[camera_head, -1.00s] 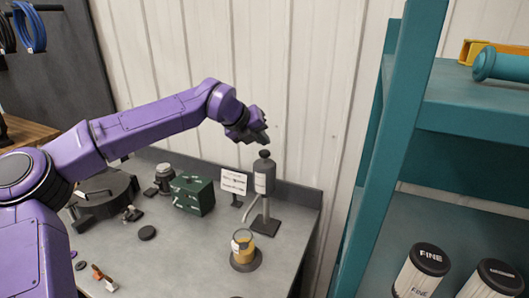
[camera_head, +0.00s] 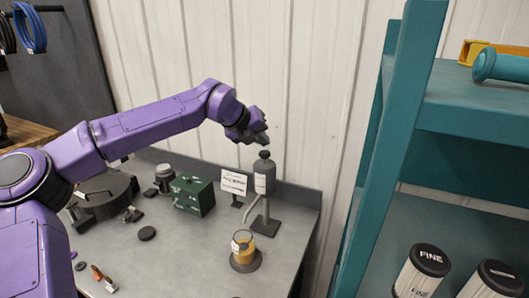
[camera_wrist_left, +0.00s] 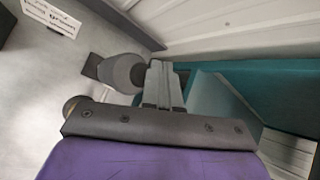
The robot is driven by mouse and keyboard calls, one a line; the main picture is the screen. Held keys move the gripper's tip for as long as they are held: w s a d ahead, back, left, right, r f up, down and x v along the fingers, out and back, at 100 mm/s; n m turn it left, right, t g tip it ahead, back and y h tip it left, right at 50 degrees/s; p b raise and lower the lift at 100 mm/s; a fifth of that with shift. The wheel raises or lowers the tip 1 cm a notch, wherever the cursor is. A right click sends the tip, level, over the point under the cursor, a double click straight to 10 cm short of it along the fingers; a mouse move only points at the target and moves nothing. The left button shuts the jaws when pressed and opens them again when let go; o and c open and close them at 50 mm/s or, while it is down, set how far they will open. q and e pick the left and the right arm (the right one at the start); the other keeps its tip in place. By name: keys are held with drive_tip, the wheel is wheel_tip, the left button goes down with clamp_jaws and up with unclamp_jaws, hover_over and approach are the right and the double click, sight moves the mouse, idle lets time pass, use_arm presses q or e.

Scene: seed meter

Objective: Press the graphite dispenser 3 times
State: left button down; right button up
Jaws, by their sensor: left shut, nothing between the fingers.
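The graphite dispenser (camera_head: 264,176) is a dark grey bottle with a white label and a round black pump head, on a stand at the back right of the grey bench. My left gripper (camera_head: 262,141) is shut and empty just above the pump head; a small gap seems to show between them. In the left wrist view the shut fingers (camera_wrist_left: 160,85) lie beside the grey dispenser top (camera_wrist_left: 122,72), partly covering it. A yellow-banded cup (camera_head: 242,243) stands on a dark round base in front of the dispenser. My right gripper is not in view.
A white sign (camera_head: 233,183) stands left of the dispenser, with a green box (camera_head: 192,194) further left. A teal shelf (camera_head: 395,150) rises on the right, and the white wall (camera_head: 300,90) is close behind.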

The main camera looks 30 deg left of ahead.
sight(262, 153)
use_arm(q)
drive_tip(key=shift+f, duration=0.1)
idle(0.4)
drive_tip(key=shift+f+b, duration=0.35)
drive_tip(key=shift+b, duration=0.1)
drive_tip(key=shift+f+b, duration=0.8)
drive_tip(key=shift+f, duration=0.2)
idle(0.6)
idle(0.4)
drive_tip(key=shift+r+p, duration=1.05)
drive_tip(key=shift+r, duration=0.3)
wheel_tip(262, 153, up, 5)
drive_tip(key=p, duration=0.3)
drive_tip(key=shift+r+p, duration=0.1)
drive_tip(key=shift+p, duration=0.3)
